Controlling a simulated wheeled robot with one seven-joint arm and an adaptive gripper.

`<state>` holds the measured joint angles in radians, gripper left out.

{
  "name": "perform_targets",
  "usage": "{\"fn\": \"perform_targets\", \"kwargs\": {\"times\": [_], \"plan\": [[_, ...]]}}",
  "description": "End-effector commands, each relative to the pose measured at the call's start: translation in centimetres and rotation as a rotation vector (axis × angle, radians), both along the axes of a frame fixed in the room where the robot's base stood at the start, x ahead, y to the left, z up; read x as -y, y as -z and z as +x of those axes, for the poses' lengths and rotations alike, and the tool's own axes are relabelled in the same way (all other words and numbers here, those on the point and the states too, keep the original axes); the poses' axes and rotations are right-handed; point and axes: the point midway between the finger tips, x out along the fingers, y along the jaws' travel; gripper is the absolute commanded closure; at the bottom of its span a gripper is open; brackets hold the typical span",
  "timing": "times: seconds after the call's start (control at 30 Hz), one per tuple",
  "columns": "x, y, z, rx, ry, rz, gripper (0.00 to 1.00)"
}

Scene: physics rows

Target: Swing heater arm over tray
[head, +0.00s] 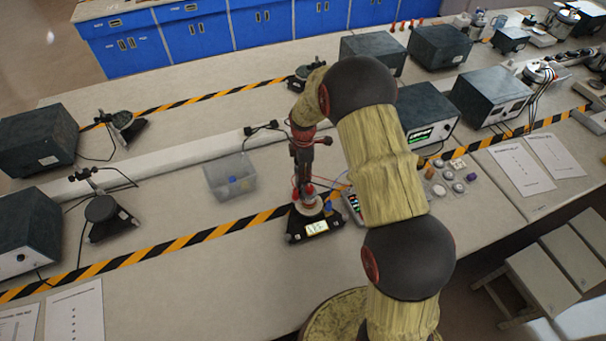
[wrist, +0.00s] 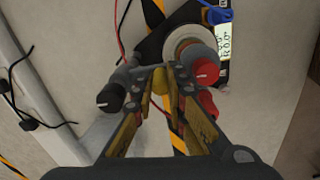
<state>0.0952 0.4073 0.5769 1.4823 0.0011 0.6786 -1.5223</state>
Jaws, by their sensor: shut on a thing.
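A small device with a black base and a lit display (head: 316,227) stands on the bench, with a pale round plate (wrist: 190,42) and red knobs (wrist: 203,70). A dark arm with a black knob (wrist: 110,98) reaches out beside the plate; I take it for the heater arm. My gripper (wrist: 165,75) is shut on this arm, its fingertips close to the red knob. In the head view my gripper (head: 303,180) points down above the device and hides part of it. A clear tray (head: 215,188) with a small blue thing inside sits left of the device.
Yellow-black tape (head: 190,245) runs along the bench. A pale raised strip (head: 160,155) crosses behind the tray. Dark instrument boxes (head: 425,112) stand behind and right. Red and blue wires (wrist: 122,35) lie by the device. Small round items (head: 450,177) lie to the right.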

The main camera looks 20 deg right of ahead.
Motion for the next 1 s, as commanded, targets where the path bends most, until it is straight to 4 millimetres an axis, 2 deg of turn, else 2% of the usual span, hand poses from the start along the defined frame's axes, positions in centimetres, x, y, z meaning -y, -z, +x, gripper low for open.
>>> {"fn": "perform_targets", "kwargs": {"times": [0.3,0.33,0.47,0.8,1.0], "plan": [[0.1,-0.1,0.1,0.003,-0.001,-0.001,1.00],[0.1,-0.2,0.1,0.003,-0.001,-0.001,0.84],[0.1,-0.1,0.1,0.003,-0.001,-0.001,0.78],[0.1,-0.3,0.1,0.002,0.000,-0.001,0.78],[0.1,-2.9,0.1,0.004,0.000,-0.002,0.78]]}}
